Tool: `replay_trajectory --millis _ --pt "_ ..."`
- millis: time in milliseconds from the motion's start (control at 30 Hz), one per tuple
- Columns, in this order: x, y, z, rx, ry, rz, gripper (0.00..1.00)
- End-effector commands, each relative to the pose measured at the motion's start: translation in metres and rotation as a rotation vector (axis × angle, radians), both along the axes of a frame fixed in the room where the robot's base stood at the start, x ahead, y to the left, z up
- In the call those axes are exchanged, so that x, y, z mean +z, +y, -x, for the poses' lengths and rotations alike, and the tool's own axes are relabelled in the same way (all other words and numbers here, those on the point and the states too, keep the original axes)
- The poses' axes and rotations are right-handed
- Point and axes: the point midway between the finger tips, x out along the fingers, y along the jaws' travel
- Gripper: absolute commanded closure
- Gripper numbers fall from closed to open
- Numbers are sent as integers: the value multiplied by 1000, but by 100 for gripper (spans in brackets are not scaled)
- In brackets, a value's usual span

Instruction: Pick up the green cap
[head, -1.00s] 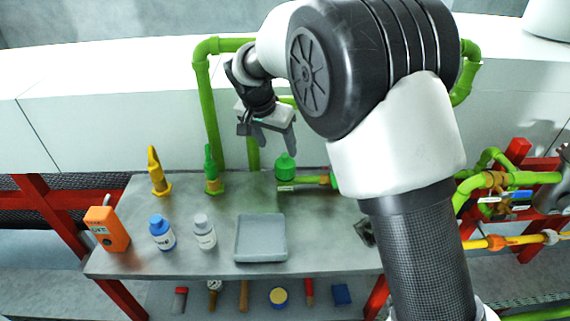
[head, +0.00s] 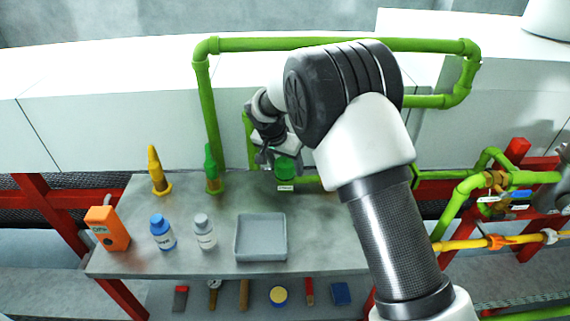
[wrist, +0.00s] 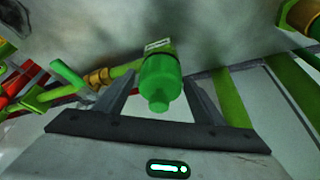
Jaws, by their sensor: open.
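The green cap (wrist: 161,80) is a stepped green cylinder with a narrower tip, seen in the wrist view between my gripper's two fingers. A small white label (wrist: 158,45) sits beside its base. In the head view the cap (head: 286,172) is at the back edge of the grey table, partly covered by my gripper. My gripper (head: 275,160) is right at the cap. In the wrist view my gripper (wrist: 160,95) is open, with a finger on each side of the cap and a gap on the right. I cannot tell whether the left finger touches it.
A grey tray (head: 261,257), a white bottle (head: 204,232), a blue-capped bottle (head: 162,232) and an orange device (head: 107,229) stand on the table. A yellow nozzle (head: 158,172) and a green nozzle (head: 212,170) stand at the back left. Green pipes (head: 205,105) run behind.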

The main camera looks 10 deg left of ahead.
Motion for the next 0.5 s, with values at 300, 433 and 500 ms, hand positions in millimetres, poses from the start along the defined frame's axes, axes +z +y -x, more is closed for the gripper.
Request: replay_trajectory --millis 300,433,500 --pt "1 0 0 0 0 0 68" --pt "1 0 0 0 0 -1 76" --pt "1 0 0 0 -1 -1 76"
